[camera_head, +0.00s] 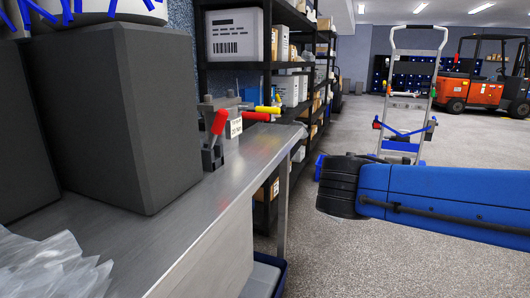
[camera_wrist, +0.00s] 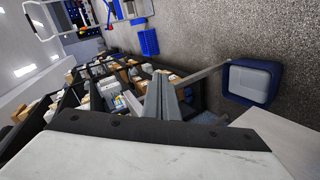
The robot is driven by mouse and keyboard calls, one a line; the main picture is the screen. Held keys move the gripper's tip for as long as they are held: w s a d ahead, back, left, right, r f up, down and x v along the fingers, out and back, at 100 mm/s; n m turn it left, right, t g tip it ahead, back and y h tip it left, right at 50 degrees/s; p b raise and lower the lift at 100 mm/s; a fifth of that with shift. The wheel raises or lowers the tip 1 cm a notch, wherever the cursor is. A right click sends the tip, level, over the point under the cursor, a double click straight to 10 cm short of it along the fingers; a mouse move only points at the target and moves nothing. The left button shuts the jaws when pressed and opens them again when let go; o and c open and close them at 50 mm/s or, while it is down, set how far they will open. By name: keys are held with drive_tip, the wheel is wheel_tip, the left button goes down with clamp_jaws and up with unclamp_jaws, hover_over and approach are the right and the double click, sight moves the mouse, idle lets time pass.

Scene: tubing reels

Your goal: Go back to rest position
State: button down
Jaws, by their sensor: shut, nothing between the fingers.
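My gripper (camera_wrist: 160,145) fills the bottom of the wrist view as a dark bolted bar with a pale plate below it. In the head view my blue arm reaches in from the right and ends at a black ribbed part, over open floor to the right of the metal bench (camera_head: 215,205). The gripper cannot be made out in the head view.
Large dark grey boxes (camera_head: 120,110), clear plastic bags (camera_head: 50,268) and red- and yellow-handled clamps (camera_head: 218,128) are on the bench. A blue bin (camera_wrist: 250,82) stands low by it. Shelving (camera_head: 270,65) stands behind. A hand truck (camera_head: 405,95) and orange forklift (camera_head: 480,80) stand further back.

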drive_tip(key=s+d+f+m+g, duration=0.5)
drive_tip(key=s+d+f, duration=0.4)
drive_tip(key=s+d, duration=0.15)
drive_tip(key=s+a+f+m+g+y, duration=0.1)
drive_tip(key=s+f+m+y, duration=0.3)
drive_tip(key=s+f, duration=0.3)
drive_tip(key=shift+s+a+m+g, duration=0.25)
drive_tip(key=shift+s+m, duration=0.25)
drive_tip(key=shift+s, duration=1.25)
